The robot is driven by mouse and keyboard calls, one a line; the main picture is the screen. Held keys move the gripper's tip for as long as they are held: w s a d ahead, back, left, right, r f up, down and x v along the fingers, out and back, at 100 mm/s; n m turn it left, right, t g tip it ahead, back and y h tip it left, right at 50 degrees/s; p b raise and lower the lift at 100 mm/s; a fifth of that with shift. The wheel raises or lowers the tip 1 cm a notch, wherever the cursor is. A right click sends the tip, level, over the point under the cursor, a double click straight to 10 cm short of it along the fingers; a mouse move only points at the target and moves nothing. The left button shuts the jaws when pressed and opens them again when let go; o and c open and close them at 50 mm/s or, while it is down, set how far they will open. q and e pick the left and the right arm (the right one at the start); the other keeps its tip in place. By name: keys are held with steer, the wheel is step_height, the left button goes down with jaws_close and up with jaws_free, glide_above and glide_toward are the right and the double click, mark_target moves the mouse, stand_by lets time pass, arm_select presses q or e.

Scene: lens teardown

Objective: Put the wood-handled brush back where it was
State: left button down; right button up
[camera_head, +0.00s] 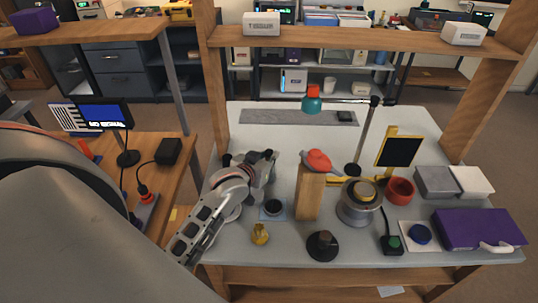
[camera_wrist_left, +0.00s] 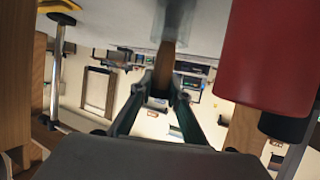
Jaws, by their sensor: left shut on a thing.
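My left gripper (camera_head: 268,158) is over the left part of the grey bench, left of the upright wooden block. In the left wrist view my left gripper (camera_wrist_left: 165,90) is shut on the wood-handled brush (camera_wrist_left: 165,62). Its brown handle lies between the fingertips. The grey end of the brush runs to the upper edge of that view, and its far tip is out of frame. In the head view I cannot make out the brush; the gripper and arm hide that spot. My right gripper is in neither view.
The wooden block (camera_head: 310,196) with a red-orange item on top stands close right of the gripper. A metal lens pot (camera_head: 357,205), red cup (camera_head: 400,190) and purple box (camera_head: 478,229) stand further right. A grey mat (camera_head: 297,117) lies behind. A red cylinder (camera_wrist_left: 268,50) fills the wrist view's right side.

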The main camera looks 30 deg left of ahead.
arm_select(q)
steer(key=c, duration=1.9)
jaws_free()
steer(key=shift+f, duration=0.1)
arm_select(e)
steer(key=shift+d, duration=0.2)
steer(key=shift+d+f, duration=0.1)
arm_select(q)
steer(key=v, duration=1.2)
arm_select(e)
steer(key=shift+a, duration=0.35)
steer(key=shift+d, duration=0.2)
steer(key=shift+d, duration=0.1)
